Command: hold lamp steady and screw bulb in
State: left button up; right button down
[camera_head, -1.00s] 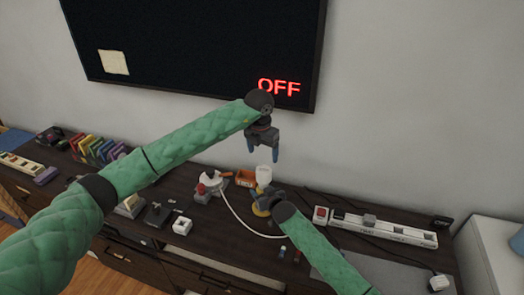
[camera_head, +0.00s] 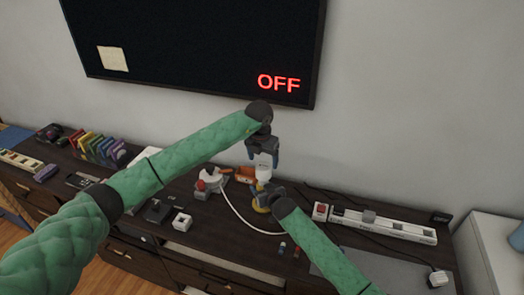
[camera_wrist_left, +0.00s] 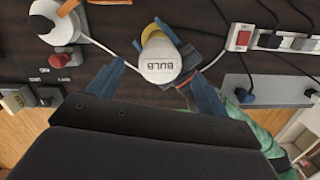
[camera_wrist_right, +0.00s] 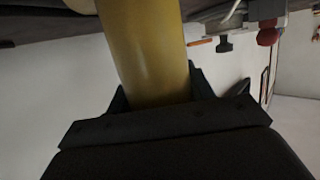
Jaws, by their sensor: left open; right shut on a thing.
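The white bulb (camera_wrist_left: 160,65), labelled BULB, sits upright on top of the yellow lamp (camera_head: 261,200) on the dark tabletop. It also shows in the head view (camera_head: 263,174). My left gripper (camera_head: 263,166) is open above the bulb, pointing down; in the left wrist view its blue fingers (camera_wrist_left: 160,80) stand on either side of the bulb, apart from it. My right gripper (camera_head: 264,203) is shut on the lamp's yellow stem (camera_wrist_right: 145,45), which fills the space between its fingers in the right wrist view. The bulb's lower end is hidden.
A white power strip (camera_head: 390,226) with a red switch (camera_head: 320,210) lies to the right. A grey and white device with a red knob (camera_head: 201,187) stands just left of the lamp. A white cable crosses the table near the lamp. A large screen reading OFF (camera_head: 279,83) hangs behind.

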aim_at(263, 166)
pick_arm(q)
jog(key=f, duration=0.6)
jog(key=shift+w+d+f, duration=0.15)
jog(key=shift+w+f, duration=0.1)
jog(key=shift+w, duration=0.1)
jog(key=c, duration=1.2)
jog(key=o, duration=1.2)
jog(key=r, duration=0.8)
jog(key=s+r, duration=0.1)
jog(key=r, duration=0.3)
jog(key=shift+s+a, duration=0.1)
jog(key=shift+a, duration=0.3)
